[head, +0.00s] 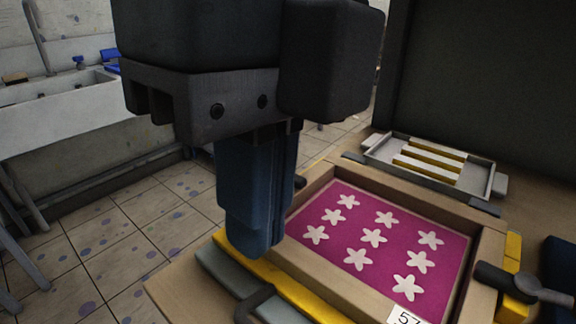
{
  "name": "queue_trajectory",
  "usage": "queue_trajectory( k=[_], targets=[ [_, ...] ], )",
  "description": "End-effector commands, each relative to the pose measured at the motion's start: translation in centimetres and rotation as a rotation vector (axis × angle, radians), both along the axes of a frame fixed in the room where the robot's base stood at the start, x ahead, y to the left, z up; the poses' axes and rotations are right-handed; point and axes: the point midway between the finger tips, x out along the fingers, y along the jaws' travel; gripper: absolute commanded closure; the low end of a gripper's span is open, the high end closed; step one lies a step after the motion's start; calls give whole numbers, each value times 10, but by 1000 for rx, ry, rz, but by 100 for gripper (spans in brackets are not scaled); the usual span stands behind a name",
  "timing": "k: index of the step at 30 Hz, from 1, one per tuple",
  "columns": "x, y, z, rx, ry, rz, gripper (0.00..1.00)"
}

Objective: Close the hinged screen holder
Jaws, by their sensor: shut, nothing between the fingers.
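The screen (372,262), a magenta sheet with several white stars, sits in a wooden frame (478,272) at lower right in the head view. A label reading "57" is at its near edge. The frame looks roughly level; I cannot tell how far its holder is hinged open. A yellow bar (300,298) and a grey bar (225,278) run along the left side, with a dark curved handle (252,302) on them. My gripper (264,248), with blue fingers, points down over the frame's left edge. Its fingers are shut and empty, and hide part of that edge. I cannot tell whether they touch it.
A metal tray (378,158) with yellow bars lies behind the frame. A large dark panel (480,90) stands behind it. A yellow clamp (513,247) with a black handle (500,278) is at right. A sink (60,110) and open tiled floor (150,220) are at left.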

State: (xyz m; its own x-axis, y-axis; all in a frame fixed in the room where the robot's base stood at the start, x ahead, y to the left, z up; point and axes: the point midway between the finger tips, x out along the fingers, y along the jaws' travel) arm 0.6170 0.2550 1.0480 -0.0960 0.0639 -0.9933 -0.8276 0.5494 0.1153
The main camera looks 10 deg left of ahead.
Motion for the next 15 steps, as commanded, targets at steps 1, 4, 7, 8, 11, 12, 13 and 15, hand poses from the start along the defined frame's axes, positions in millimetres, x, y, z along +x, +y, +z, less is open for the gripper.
queue_trajectory(
  k=[1,4,7,8,11,12,13,15],
  targets=[
    [-3,2,-15,-2,-1,2,100],
    [-8,5,-30,-2,-1,3,100],
    [-12,8,-44,-1,0,2,100],
    [-14,9,-48,-1,0,1,100],
    [-17,11,-61,-1,0,2,100],
    [-18,12,-66,-1,0,2,100],
    [-19,12,-69,-1,0,2,100],
    [-20,13,-77,-1,0,1,100]
  ],
)
